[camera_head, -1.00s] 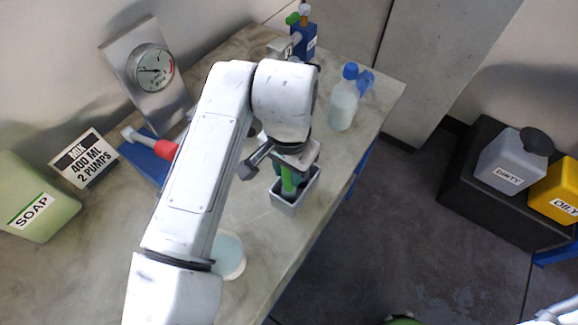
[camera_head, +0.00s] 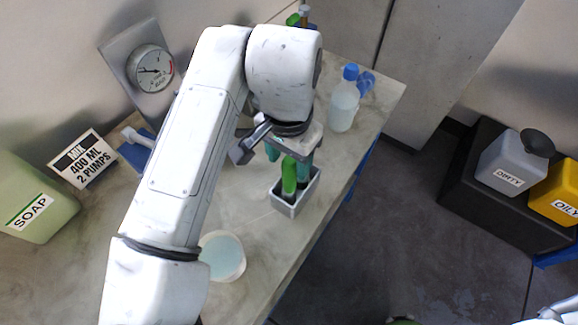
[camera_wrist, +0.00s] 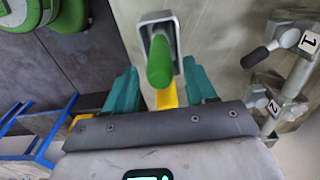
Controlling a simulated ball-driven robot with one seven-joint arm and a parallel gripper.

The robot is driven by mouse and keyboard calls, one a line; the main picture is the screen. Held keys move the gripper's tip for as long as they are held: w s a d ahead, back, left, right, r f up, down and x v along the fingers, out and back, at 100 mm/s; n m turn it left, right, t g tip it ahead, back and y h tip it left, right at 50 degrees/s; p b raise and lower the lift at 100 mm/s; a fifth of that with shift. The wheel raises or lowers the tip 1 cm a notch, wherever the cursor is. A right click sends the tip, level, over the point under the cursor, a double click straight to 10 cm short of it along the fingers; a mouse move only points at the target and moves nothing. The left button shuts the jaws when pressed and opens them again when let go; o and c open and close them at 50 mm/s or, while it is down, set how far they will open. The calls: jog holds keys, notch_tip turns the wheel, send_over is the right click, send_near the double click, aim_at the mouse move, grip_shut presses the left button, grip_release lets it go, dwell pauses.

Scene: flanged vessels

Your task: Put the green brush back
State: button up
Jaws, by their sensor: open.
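The green brush (camera_head: 288,178) stands upright in a small grey open-topped holder (camera_head: 290,208) near the front edge of the bench. My gripper (camera_head: 289,164) is above the holder, with its teal fingers open on either side of the upper end of the brush. The brush's lower end is hidden in the holder.
A bowl of pale liquid (camera_head: 222,256) sits left of the holder. A blue-capped bottle (camera_head: 344,100) stands behind to the right. A gauge (camera_head: 150,69), sign (camera_head: 84,159) and soap container (camera_head: 37,204) stand at left.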

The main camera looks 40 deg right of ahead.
notch_tip(320, 180, up, 7)
jog(key=shift+r, duration=0.2)
jog(key=w+d+f+n+t+h, duration=0.1)
jog(key=d+f+n+t+h, duration=0.15)
jog(key=d, duration=0.75)
jog(key=w+d+f+n+t+h, duration=0.2)
jog(key=d+f+n+h, duration=0.15)
jog(key=d, duration=0.55)
jog(key=s+a+f+n+g+y, duration=0.1)
jog(key=s+a+f+n+y, duration=0.2)
jog(key=s+f, duration=0.6)
jog(key=s+a+f+n+g+y, duration=0.2)
jog(key=s+a+f+n+y, duration=0.1)
jog(key=s+a+f, duration=0.5)
notch_tip(320, 180, down, 4)
jog(key=shift+s+f+n, duration=0.25)
jog(key=shift+s+n, duration=0.65)
jog(key=shift+s, duration=0.35)
